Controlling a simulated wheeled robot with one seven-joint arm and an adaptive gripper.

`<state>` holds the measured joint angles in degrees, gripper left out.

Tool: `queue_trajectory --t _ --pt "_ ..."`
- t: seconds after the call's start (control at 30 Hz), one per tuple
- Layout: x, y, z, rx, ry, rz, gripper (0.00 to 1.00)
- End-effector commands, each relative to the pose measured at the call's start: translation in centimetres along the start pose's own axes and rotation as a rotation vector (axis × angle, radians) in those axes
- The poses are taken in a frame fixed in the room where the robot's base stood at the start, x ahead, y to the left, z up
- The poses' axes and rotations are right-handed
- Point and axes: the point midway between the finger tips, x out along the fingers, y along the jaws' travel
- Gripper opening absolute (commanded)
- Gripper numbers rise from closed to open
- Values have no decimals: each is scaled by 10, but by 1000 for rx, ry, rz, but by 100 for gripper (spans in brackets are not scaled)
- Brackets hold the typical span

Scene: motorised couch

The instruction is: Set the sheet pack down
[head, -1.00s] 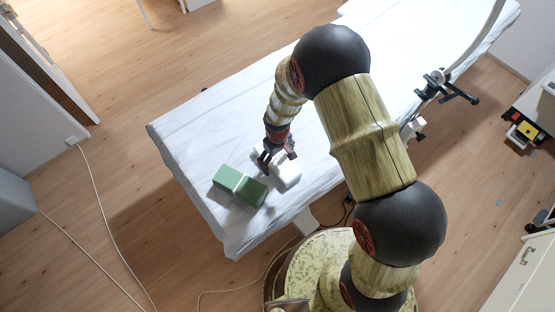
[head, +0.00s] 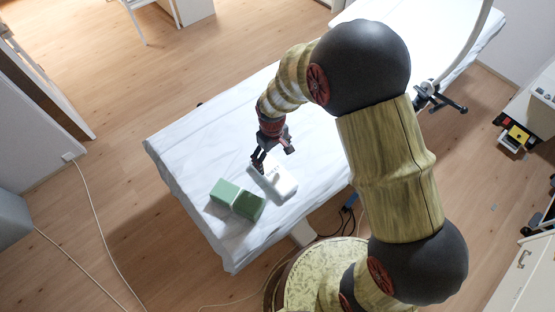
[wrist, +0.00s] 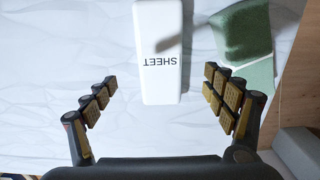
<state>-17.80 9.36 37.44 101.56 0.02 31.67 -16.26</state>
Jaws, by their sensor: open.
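The white sheet pack (head: 279,182) lies on the white-covered couch (head: 190,145), beside a green block. In the wrist view the pack (wrist: 158,75) shows the printed word SHEET, and it lies flat beyond and between my fingers. My gripper (head: 273,160) is just above the pack's far end in the head view. In the wrist view my gripper (wrist: 158,98) has its fingers spread wide, with a gap on each side of the pack and nothing held.
The two-tone green block (head: 238,199) lies just left of the pack; it also shows in the wrist view (wrist: 243,45). The couch's front edge is close by. A clamp (head: 440,98) and a curved rail stand at the couch's right side.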

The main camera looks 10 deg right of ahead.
Motion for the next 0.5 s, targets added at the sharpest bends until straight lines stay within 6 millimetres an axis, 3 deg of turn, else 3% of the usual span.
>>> queue_trajectory --t 0.17,0.27,0.37,0.5 --pt "-4 0 0 1 1 0 84" --pt "-19 5 0 16 17 5 84" --pt "-57 14 4 56 54 16 84" --pt "-135 31 27 149 129 38 84"
